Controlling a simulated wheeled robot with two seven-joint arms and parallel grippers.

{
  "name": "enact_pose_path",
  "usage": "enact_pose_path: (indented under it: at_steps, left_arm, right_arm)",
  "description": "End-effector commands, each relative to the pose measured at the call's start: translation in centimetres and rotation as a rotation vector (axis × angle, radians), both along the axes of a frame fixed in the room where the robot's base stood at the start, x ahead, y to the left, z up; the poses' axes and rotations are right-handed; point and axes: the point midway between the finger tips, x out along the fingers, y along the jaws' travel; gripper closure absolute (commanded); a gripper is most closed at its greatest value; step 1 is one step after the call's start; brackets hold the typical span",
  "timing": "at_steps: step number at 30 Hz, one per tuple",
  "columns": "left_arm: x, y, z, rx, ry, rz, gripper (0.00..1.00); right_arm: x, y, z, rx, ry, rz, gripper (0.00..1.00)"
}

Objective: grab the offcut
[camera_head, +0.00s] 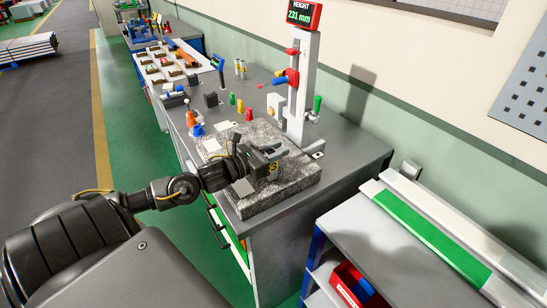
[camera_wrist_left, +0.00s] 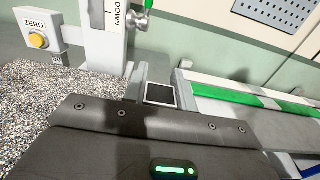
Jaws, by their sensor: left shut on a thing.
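My left gripper (camera_head: 274,153) is over the granite plate (camera_head: 298,183), near the foot of the height gauge (camera_head: 298,90). In the head view the gripper mostly hides the piece; a yellow mark with a 3 shows just below the fingers. I cannot tell whether the piece touches the plate. My right gripper is not in view.
The gauge display (camera_head: 304,13) reads 231 mm. A lower grey shelf (camera_head: 350,220) with a red bin (camera_head: 350,285) and a green-and-white rail (camera_head: 425,235) is at right.

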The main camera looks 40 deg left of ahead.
Motion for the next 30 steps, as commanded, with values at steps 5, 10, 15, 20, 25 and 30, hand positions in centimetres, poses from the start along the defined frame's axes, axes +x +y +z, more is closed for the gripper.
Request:
enact_pose_path:
  at_steps: [5,10,15,20,25,30]
  left_arm:
    - [0.0,0.0,0.8,0.002,-0.003,-0.001,0.97]
    - [-0.1,0.3,3.2,0.008,-0.005,0.000,0.97]
    - [-0.6,3.2,6.5,0.011,0.002,0.000,0.97]
    - [-1.0,5.5,9.1,0.003,0.003,0.001,0.97]
    - [-1.5,8.6,10.5,0.000,-0.001,0.004,0.97]
    - [-2.1,11.3,11.7,-0.001,-0.002,0.003,0.97]
  right_arm:
    - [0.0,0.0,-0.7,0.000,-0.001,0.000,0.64]
    - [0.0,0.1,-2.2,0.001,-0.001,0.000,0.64]
    - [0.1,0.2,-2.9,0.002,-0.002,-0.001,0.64]
    - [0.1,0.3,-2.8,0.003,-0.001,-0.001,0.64]
    - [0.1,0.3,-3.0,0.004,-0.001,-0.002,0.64]
    - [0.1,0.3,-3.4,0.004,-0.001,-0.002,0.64]
